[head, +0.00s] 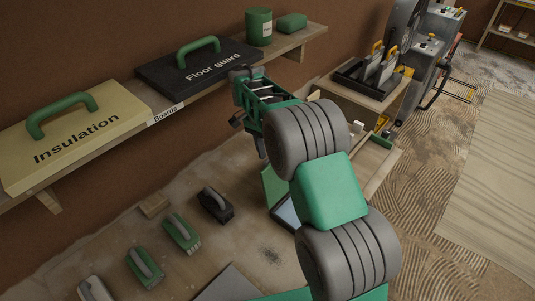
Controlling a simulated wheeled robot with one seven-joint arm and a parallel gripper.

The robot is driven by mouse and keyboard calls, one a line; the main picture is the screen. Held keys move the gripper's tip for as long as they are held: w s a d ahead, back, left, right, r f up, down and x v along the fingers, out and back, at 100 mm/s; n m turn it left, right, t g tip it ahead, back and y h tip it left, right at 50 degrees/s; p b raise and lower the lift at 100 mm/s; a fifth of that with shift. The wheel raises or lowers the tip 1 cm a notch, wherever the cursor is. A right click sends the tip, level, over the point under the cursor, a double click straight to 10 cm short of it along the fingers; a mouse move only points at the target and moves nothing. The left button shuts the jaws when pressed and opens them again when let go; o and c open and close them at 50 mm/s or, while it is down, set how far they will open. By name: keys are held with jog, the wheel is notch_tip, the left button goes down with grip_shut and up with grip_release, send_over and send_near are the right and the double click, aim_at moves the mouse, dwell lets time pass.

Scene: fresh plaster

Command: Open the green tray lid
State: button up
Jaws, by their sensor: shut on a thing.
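A green tray (272,212) with a grey-blue inside shows on the workbench, partly hidden behind my arm. A light green panel (273,186), which looks like its lid, stands tilted up at the tray's far side. My gripper (262,154) hangs from the green wrist just above the panel's upper edge. It looks shut at that edge, though my arm hides much of the contact. I cannot tell exactly how far the lid is raised.
Hand tools (181,234) lie along the bench at left. A wall shelf (163,122) above holds the Insulation case (75,133), the Floor guard case (195,69) and a green can (259,27). A dark tool caddy (362,79) stands at upper right. Open floor lies at right.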

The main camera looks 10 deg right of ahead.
jog(key=p+v, duration=0.4)
jog(key=v, duration=0.3)
jog(key=shift+r, duration=0.4)
jog(key=shift+w, duration=0.1)
jog(key=shift+r, duration=0.1)
jog(key=s+d+r+n+t, duration=0.4)
jog(key=s+d+r+n, duration=0.1)
jog(key=s+r, duration=0.5)
jog(key=s+a+f+n+t, duration=0.1)
jog(key=s+n, duration=0.2)
jog(key=s, duration=0.3)
jog(key=s+a+f+n+t+y, duration=0.1)
jog(key=s+f+n, duration=0.1)
jog(key=s, duration=0.5)
jog(key=shift+a+f+n+t+y+b, duration=0.25)
jog(key=shift+n+t+y+b, duration=0.05)
jog(key=shift+n+t+b, duration=0.15)
